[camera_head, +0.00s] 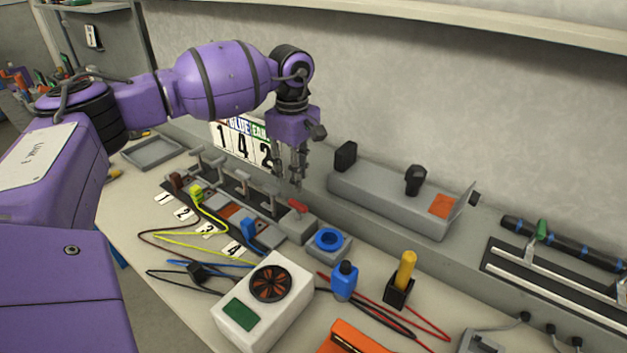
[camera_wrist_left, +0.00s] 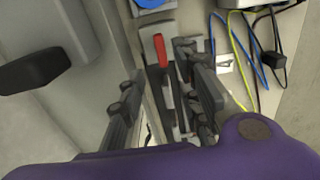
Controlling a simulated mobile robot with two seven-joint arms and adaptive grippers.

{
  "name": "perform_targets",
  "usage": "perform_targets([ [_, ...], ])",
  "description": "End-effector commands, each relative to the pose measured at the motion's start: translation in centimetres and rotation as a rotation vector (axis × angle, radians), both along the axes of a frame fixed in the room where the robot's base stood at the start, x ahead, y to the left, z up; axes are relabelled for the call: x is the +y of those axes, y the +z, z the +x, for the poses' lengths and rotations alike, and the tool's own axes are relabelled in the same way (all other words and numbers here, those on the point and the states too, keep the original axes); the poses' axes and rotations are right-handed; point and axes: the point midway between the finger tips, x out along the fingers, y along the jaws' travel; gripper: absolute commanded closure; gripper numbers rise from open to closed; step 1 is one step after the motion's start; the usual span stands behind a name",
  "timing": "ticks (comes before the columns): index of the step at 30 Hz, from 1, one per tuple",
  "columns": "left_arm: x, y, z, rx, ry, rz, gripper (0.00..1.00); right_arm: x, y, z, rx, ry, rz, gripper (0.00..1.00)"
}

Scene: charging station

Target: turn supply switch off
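No part carries a readable supply switch label. The likely candidates are a grey box (camera_head: 385,203) by the wall, with a black lever (camera_head: 346,155) at its left end and a black knob (camera_head: 415,179) on top, and a small red-handled lever (camera_head: 298,206) at the right end of a row of grey levers. The red handle also shows in the left wrist view (camera_wrist_left: 160,50). My left gripper (camera_head: 288,180) points down above the lever row, left of the grey box. My right gripper is out of view.
A white box with a fan (camera_head: 262,305), a blue ring block (camera_head: 329,242), a blue bottle (camera_head: 345,281) and a yellow-handled tool (camera_head: 404,270) stand in front. Cables cross the bench. Number cards (camera_head: 238,141) stand behind the levers. The wall bounds the back.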

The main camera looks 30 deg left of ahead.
Motion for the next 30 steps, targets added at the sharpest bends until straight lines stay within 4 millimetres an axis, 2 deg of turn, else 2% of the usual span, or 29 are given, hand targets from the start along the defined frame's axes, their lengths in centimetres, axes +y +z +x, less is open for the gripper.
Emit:
perform_targets([
  [4, 0.1, -0.9, -0.1, 0.003, 0.0, 0.002, 0.69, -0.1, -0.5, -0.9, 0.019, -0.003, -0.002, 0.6],
  [7, 0.1, -2.4, -0.1, 0.003, 0.0, 0.001, 0.69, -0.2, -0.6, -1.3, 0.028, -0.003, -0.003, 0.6],
  [16, 0.0, -6.7, -0.1, 0.001, 0.0, 0.0, 0.69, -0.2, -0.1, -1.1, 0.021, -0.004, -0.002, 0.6],
  [21, 0.1, -7.6, -0.1, -0.001, 0.0, 0.001, 0.69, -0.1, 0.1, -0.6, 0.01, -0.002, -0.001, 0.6],
  [28, 0.1, -7.7, -0.1, -0.001, 0.0, 0.001, 0.69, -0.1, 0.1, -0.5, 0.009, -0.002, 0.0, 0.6],
  [30, 0.1, -7.7, -0.1, -0.001, 0.0, 0.001, 0.78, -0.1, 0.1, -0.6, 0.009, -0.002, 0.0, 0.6],
])
